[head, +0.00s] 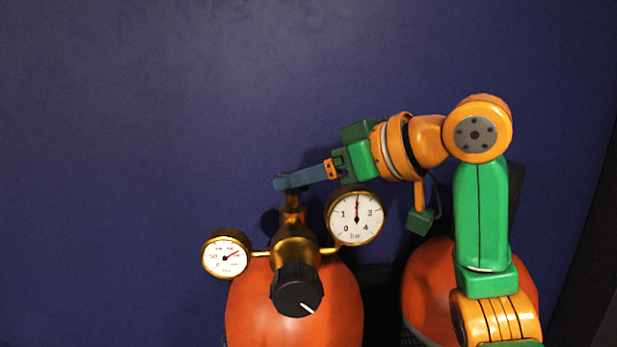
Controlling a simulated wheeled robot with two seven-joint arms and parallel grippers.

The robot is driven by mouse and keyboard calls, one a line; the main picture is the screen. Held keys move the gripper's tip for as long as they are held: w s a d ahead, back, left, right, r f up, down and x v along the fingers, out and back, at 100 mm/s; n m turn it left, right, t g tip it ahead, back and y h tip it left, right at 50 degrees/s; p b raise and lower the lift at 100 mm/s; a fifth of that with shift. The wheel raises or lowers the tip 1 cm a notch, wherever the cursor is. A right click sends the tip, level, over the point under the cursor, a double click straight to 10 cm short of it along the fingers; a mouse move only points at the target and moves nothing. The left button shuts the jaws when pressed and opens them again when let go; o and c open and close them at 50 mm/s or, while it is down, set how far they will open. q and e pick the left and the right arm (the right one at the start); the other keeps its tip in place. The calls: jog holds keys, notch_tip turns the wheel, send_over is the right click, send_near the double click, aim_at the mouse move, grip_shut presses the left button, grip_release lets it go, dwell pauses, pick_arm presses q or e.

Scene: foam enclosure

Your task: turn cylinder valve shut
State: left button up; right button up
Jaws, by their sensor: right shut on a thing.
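An orange cylinder (325,312) stands low in the middle of the head view, with a brass valve (292,213) and regulator (294,245) on top. My right gripper (283,183) comes in from the right, and its long blue-grey fingers are shut on the top of the cylinder valve. The fingers hide most of the valve's handle, so its turn angle cannot be read. My left gripper is not in view.
A black knob (297,290) with a white mark sits at the regulator's front. A small gauge (226,254) is on its left and a larger bar gauge (357,217) on its right, close below my gripper. A second orange cylinder (428,285) stands behind my right arm. A dark blue wall (150,120) is behind; space at left is free.

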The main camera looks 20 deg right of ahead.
jog(key=m+h, duration=0.1)
jog(key=h, duration=0.1)
jog(key=a+m+t+h+b, duration=0.1)
jog(key=m+h, duration=0.1)
jog(key=m+t+h, duration=0.1)
jog(key=m, duration=0.1)
jog(key=shift+s+a+h+b, duration=0.15)
jog(key=shift+s+h+b, duration=0.1)
jog(key=shift+h+b, duration=0.15)
jog(key=m+h+b, duration=0.1)
jog(key=m+h, duration=0.1)
jog(key=a+m+h, duration=0.1)
jog(key=m+h, duration=0.1)
jog(key=h, duration=0.1)
jog(key=shift+w+r+m+g+b, duration=0.1)
jog(key=shift+m+g+b, duration=0.3)
jog(key=m+h, duration=0.1)
jog(key=m+g+h, duration=0.1)
jog(key=shift+w+a+r+h, duration=0.1)
jog(key=shift+a+h, duration=0.2)
jog(key=shift+h, duration=0.1)
jog(key=shift+w+a+m+g+h+p, duration=0.1)
jog(key=shift+m+g+h+p, duration=0.4)
jog(key=shift+m, duration=0.2)
jog(key=shift+w+a+m+g+h+p, duration=0.1)
jog(key=shift+m+g+h+p, duration=0.3)
jog(key=shift+m+h, duration=0.25)
